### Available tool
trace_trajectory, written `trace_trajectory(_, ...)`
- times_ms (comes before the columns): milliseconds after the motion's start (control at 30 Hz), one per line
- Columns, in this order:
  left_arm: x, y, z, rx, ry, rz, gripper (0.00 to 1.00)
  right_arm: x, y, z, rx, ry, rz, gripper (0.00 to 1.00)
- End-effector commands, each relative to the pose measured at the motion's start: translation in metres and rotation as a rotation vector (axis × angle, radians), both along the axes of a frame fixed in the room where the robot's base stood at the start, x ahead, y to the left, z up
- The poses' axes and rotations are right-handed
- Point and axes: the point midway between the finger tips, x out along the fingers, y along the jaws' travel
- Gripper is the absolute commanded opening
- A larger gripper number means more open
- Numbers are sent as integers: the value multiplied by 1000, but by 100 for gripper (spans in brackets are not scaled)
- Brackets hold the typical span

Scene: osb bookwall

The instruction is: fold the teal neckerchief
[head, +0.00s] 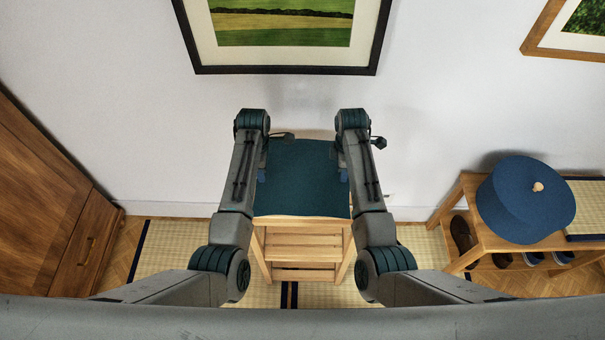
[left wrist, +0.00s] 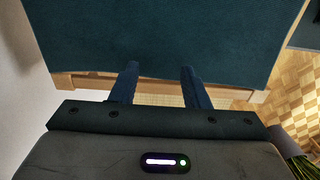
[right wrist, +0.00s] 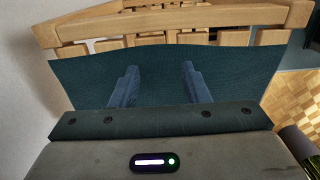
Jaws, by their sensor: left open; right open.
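The teal neckerchief (head: 302,178) lies spread flat over the top of a small slatted wooden stand (head: 300,226). It also shows in the left wrist view (left wrist: 170,40) and in the right wrist view (right wrist: 160,85). My left gripper (head: 262,174) is open at the cloth's left side; in its wrist view its fingertips (left wrist: 159,72) overlap a cloth edge near the wooden rim. My right gripper (head: 343,174) is open at the right side, its fingers (right wrist: 158,72) seen against the cloth. Neither holds cloth. Contact cannot be told. My arms hide parts of the side edges.
A wooden bench (head: 455,222) at the right carries a round blue hat-like object (head: 525,205), with shoes below. A wooden cabinet (head: 45,205) stands at the left. The white wall (head: 150,120) with framed pictures is close behind the stand. Matted floor lies around the stand.

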Motion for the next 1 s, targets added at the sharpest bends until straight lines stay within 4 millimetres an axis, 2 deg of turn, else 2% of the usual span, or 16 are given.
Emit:
trace_trajectory(500,0,0,-7,0,-1,0,42,0,0,-7,0,-1,0,42)
trace_trajectory(900,0,0,-7,0,0,0,3,0,0,-6,0,-1,0,2)
trace_trajectory(1000,0,0,-7,0,0,0,0,0,0,-6,0,-1,0,0)
